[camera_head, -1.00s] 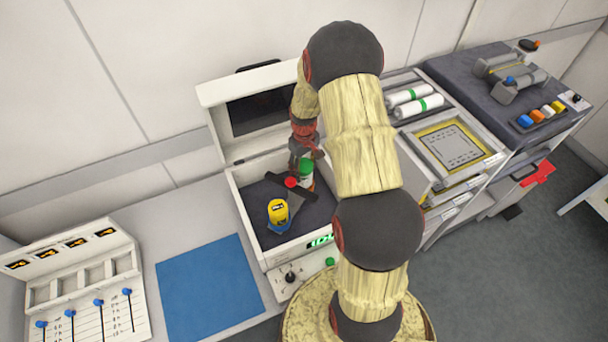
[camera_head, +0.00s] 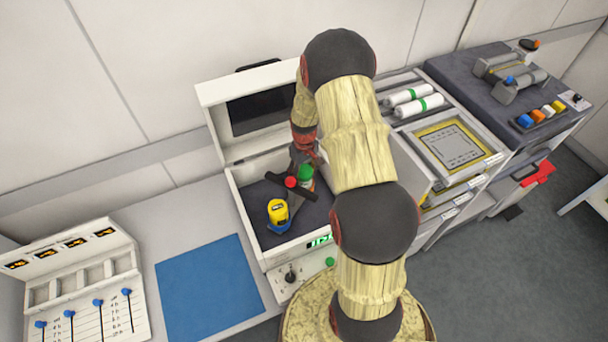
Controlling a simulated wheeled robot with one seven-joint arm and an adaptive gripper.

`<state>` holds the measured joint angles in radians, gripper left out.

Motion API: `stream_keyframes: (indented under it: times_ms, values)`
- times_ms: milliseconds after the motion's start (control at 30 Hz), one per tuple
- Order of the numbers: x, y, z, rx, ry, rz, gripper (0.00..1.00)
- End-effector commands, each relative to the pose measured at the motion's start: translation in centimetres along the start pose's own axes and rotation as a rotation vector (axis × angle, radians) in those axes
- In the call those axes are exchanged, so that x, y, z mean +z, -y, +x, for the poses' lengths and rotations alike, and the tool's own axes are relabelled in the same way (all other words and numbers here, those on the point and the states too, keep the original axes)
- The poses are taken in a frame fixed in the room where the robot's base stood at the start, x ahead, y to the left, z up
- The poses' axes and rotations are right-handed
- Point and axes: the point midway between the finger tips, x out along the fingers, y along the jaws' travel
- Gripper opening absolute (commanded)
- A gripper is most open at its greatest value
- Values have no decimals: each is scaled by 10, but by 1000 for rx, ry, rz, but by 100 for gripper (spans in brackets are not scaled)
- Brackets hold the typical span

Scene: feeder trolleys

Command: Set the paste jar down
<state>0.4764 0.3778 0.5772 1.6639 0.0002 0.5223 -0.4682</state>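A jar with a green lid (camera_head: 305,173) stands in the back right of the open white box machine (camera_head: 241,213), beside a black crossbar with a red knob (camera_head: 290,182). I take it as the paste jar. A yellow jar with a blue lower part (camera_head: 278,211) sits at the front of the same box. My gripper (camera_head: 302,158) is at the green lid, just behind and above it. My arm hides part of this area. The fingers are small and dark, so I cannot tell whether they touch or grip the jar.
The box's raised lid (camera_head: 212,94) stands behind my gripper, and its walls surround the jars. A blue mat (camera_head: 208,288) lies clear to the left. A trolley with white rolls (camera_head: 416,106) stands right.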

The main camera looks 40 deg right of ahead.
Motion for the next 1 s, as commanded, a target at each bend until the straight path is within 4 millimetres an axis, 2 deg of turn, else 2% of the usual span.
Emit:
stream_keyframes:
  times_ms: [267,367,700,833,1000]
  values:
    - [-1,0,-8,1,-2,0,58]
    - [-1,0,-23,2,-3,0,58]
    - [-1,0,-91,1,-3,0,58]
    - [-1,0,-110,1,-2,0,58]
    - [0,1,-123,1,-2,0,58]
